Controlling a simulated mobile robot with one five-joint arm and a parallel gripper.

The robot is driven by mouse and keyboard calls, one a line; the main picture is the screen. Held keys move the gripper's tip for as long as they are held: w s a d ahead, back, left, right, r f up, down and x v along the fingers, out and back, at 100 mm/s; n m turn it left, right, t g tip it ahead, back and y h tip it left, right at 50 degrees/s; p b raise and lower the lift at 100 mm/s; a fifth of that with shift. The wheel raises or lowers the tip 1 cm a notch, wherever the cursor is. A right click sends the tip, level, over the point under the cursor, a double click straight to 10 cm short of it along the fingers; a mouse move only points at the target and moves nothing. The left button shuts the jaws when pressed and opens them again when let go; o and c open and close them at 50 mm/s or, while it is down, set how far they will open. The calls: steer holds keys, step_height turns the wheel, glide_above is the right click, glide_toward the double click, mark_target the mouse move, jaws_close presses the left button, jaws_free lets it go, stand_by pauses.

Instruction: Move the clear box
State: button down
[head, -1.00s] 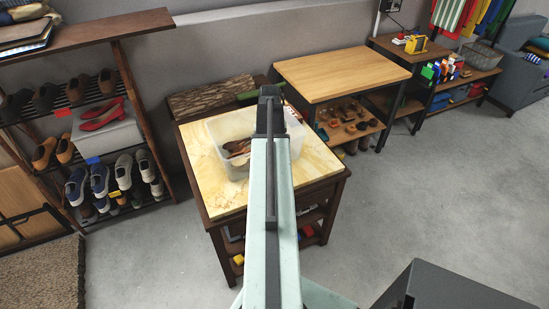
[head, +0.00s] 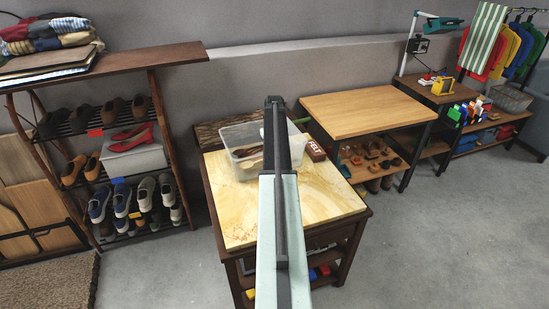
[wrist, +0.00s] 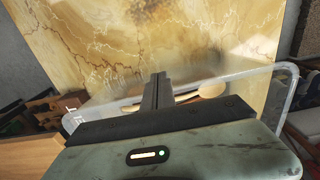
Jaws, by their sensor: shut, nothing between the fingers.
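The clear box (head: 240,135) stands toward the back of the yellow marbled tabletop (head: 290,207) in the head view. Brown items (head: 247,152) lie inside it, too small to name. My gripper (head: 274,103) is over the box, hiding its middle. In the wrist view, my gripper (wrist: 158,92) has its fingers together and empty. The box's clear rim (wrist: 283,75) runs behind and to the right of them, with pale rounded items (wrist: 208,90) beside the fingers. I cannot tell whether the fingertips are inside the box or touch it.
A block marked FELT (head: 315,150) is at the box's right. A wooden-topped table (head: 365,108) stands to the right, a shoe rack (head: 125,140) to the left. The tabletop's front is bare. Open floor (head: 450,240) lies at the right.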

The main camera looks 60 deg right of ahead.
steer(key=shift+a, duration=0.1)
steer(key=s+a+r+p, duration=0.2)
steer(key=s+r+p, duration=0.1)
steer(key=r+p, duration=0.7)
steer(key=shift+s, duration=0.1)
